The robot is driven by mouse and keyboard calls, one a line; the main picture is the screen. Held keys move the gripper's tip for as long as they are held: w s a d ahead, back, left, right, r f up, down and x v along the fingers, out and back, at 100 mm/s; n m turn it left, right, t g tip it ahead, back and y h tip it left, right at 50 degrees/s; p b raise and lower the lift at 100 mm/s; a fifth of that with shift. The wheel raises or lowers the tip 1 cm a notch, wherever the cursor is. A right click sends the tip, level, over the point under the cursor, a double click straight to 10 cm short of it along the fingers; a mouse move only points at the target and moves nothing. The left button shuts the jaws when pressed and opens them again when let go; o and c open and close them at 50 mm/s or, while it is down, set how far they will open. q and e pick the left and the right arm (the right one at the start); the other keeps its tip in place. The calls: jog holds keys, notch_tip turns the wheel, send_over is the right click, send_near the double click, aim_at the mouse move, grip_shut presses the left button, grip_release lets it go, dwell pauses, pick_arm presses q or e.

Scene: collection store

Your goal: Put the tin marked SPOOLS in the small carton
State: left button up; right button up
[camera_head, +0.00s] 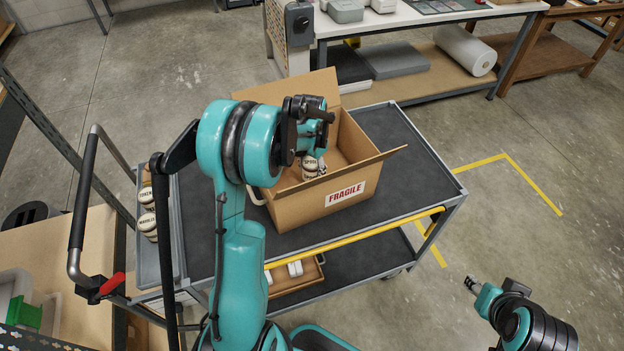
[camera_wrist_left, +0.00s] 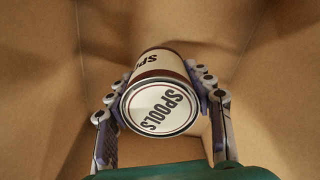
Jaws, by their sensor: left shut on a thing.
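The tin marked SPOOLS (camera_head: 309,163) is cream with dark bands. It also shows in the left wrist view (camera_wrist_left: 160,108), with SPOOLS readable on its end and side. My left gripper (camera_wrist_left: 160,90) is shut on it, with one finger on each side. The small carton (camera_head: 290,210) is brown cardboard with a FRAGILE label and open flaps. In the head view the tin is within the carton's opening, partly behind my wrist. In the left wrist view cardboard walls surround it; I cannot tell whether it touches the bottom. My right gripper (camera_head: 471,284) is at the lower right, away from the carton.
The carton stands on a cart's dark top (camera_head: 400,145). At the cart's left, a grey tray (camera_head: 168,265) holds other labelled tins (camera_head: 147,221). The cart's right part is clear. A lower shelf holds a shallow box (camera_head: 285,285). A white workbench (camera_head: 400,18) stands behind.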

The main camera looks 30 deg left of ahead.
aim_at(312, 177)
pick_arm(q)
notch_tip(312, 177, down, 3)
jog(key=shift+r+b, duration=0.15)
jog(key=shift+b, duration=0.3)
jog(key=shift+f, duration=0.2)
jog(key=shift+f, duration=0.2)
jog(key=o, duration=1.5)
jog(key=shift+c, duration=0.2)
jog(key=shift+r, duration=0.1)
